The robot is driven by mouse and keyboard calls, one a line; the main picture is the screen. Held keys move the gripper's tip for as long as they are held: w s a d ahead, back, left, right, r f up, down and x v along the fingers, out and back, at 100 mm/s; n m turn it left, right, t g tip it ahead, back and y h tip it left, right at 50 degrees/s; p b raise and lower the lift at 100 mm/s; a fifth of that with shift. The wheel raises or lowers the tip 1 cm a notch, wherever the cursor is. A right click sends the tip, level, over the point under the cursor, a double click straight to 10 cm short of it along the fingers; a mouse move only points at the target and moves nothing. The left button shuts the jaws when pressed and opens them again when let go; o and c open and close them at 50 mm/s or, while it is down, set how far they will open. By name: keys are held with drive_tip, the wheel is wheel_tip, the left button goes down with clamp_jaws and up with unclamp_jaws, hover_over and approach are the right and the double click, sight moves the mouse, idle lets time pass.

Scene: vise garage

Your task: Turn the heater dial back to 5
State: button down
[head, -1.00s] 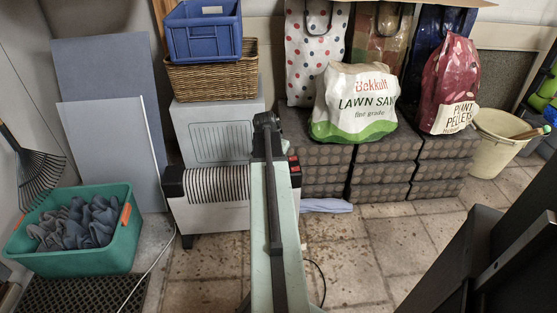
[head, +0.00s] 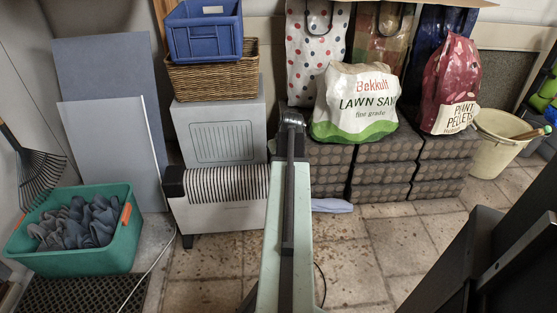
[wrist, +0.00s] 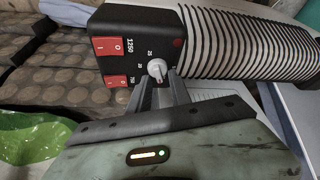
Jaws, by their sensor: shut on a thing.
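The heater (head: 220,205) is a white unit with a black ribbed top, standing on the floor in the head view. My arm covers its right end there and hides the dial and my gripper. In the wrist view, the heater's black end panel (wrist: 115,45) carries two red switches marked 1250 and 750. The heater dial (wrist: 157,69) is a small white knob beside them with small numerals around it. My gripper (wrist: 158,80) has its two dark fingers on either side of the dial, shut on it. I cannot read the exact setting.
A white cabinet (head: 220,130) with a wicker basket (head: 210,80) stands behind the heater. Stacked dark blocks (head: 385,160) bear a lawn sand bag (head: 356,105) to the right. A green tub (head: 85,255) stands left.

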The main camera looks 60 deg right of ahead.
drive_tip(key=n+y, duration=0.1)
drive_tip(key=n, duration=0.4)
drive_tip(key=n+y, duration=0.1)
drive_tip(key=n, duration=0.1)
drive_tip(key=shift+s+d+y, duration=0.15)
drive_tip(key=shift+d+y, duration=0.1)
drive_tip(key=shift+y, duration=0.05)
drive_tip(key=n, duration=0.2)
drive_tip(key=n+y, duration=0.1)
drive_tip(key=n, duration=0.1)
drive_tip(key=shift+n+y, duration=0.3)
drive_tip(key=shift+a+n+y, duration=0.1)
drive_tip(key=shift+n+y, duration=0.3)
drive_tip(key=shift+n, duration=0.8)
drive_tip(key=shift+g, duration=0.3)
drive_tip(key=c, duration=1.2)
unclamp_jaws()
drive_tip(key=shift+a, duration=0.15)
drive_tip(key=shift+o, duration=0.2)
